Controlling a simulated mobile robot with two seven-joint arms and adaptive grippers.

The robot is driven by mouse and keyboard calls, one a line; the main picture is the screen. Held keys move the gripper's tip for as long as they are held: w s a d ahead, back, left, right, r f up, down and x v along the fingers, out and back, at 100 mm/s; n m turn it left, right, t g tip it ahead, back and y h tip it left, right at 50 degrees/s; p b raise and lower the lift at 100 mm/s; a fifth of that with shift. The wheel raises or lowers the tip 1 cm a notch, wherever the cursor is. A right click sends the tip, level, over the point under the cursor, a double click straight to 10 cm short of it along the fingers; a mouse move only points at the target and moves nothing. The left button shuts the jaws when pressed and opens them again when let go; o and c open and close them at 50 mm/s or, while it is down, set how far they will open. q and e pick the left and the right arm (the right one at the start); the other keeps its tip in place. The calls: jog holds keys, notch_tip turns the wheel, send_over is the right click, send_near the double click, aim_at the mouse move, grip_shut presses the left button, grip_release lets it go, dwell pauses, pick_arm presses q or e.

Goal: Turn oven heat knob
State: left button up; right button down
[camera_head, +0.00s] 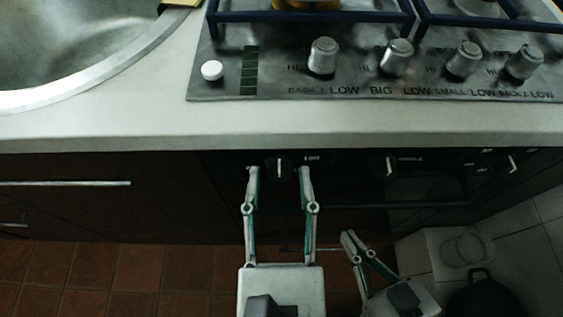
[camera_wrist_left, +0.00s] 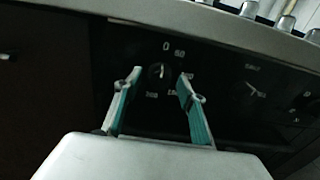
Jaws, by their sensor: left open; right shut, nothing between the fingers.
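The oven's front panel is dark and sits under the counter edge. Its leftmost knob (camera_head: 281,167) is black with a pale pointer line, and it also shows in the left wrist view (camera_wrist_left: 159,72) with numbers around it. My left gripper (camera_head: 279,172) is open, with one finger on each side of this knob. In the wrist view the fingers (camera_wrist_left: 156,78) look apart from the knob; whether the tips touch the panel I cannot tell. My right gripper (camera_head: 348,238) is shut and empty, lower and to the right, away from the panel.
More oven knobs sit to the right, one (camera_head: 389,166) near the middle and another (camera_head: 512,163) further right. Above, the counter (camera_head: 120,130) overhangs the panel and carries a hob (camera_head: 300,88) with several silver knobs. A sink (camera_head: 70,60) is at left. A dark pot (camera_head: 484,296) is at lower right.

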pick_arm(q)
jog(key=shift+w, duration=0.1)
jog(key=c, duration=1.1)
